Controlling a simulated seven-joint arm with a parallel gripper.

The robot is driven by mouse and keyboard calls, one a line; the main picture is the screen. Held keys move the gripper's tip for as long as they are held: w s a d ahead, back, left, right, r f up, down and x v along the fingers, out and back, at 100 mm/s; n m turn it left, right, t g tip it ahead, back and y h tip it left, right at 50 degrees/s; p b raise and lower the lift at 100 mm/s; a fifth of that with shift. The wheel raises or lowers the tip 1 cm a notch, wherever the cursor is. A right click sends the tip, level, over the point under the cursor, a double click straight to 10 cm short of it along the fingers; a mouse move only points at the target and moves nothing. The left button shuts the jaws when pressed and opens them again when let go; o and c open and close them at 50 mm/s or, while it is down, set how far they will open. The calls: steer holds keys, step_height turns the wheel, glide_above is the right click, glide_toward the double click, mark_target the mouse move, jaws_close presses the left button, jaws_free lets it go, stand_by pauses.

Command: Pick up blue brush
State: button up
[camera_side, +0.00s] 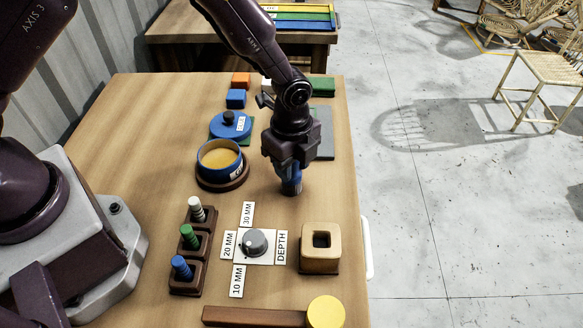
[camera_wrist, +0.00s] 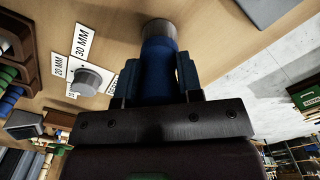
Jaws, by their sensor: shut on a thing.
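The blue brush (camera_side: 291,186) is between the fingers of my gripper (camera_side: 289,165) in the side view, pointing down over the table. In the wrist view my gripper (camera_wrist: 158,72) is shut on its blue body (camera_wrist: 157,52), with a finger on each side. The brush's grey round end (camera_wrist: 158,28) sticks out past the fingertips. I cannot tell for sure whether its lower end touches the tabletop. The upper part of the brush is hidden by my gripper.
A blue round container (camera_side: 220,160) with yellowish contents stands left of my gripper. A blue lid (camera_side: 230,125) lies behind it. In front are a grey dial (camera_side: 255,242), a wooden block with a square hole (camera_side: 320,248) and a rack of coloured pegs (camera_side: 190,245).

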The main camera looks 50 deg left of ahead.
steer(key=shift+r, duration=0.5)
steer(key=r, duration=0.2)
steer(key=shift+s+r, duration=0.2)
steer(key=shift+r, duration=0.2)
steer(key=s+a+r, duration=0.2)
steer(key=s+r, duration=0.2)
steer(key=s, duration=0.2)
steer(key=s+a+r, duration=0.2)
steer(key=s+r, duration=0.3)
steer(key=s, duration=0.2)
steer(key=shift+a, duration=0.25)
steer(key=w+a+f, duration=0.3)
steer(key=w+a, duration=0.3)
steer(key=a, duration=0.3)
steer(key=shift+s+d+f, duration=0.1)
steer(key=shift+f, duration=1.4)
steer(key=shift+s+d+f, duration=0.1)
steer(key=shift+f, duration=1.35)
steer(key=shift+f, duration=0.6)
